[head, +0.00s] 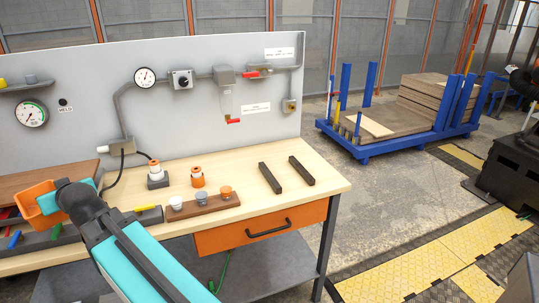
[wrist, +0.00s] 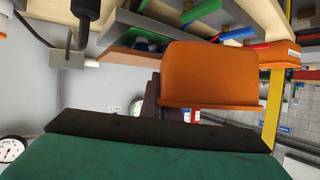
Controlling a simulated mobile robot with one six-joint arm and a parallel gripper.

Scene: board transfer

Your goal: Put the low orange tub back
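The low orange tub (head: 37,205) is at the left end of the bench in the head view. It looks tilted and raised over a dark rack of coloured pieces. My gripper (head: 72,198) is at its right side, with a teal finger against the tub, and appears shut on its wall. In the wrist view the tub (wrist: 210,75) fills the upper middle, its rim close to the dark edge of my gripper (wrist: 155,132). The far finger is mostly hidden.
The dark rack (head: 65,235) holds red, green, blue and yellow pieces. A brown board (head: 50,184) lies behind. Small white and orange fittings (head: 198,178), a wooden block with several knobs (head: 205,207) and two dark bars (head: 270,178) stand on the bench (head: 235,175). A gauge panel (head: 215,120) rises behind.

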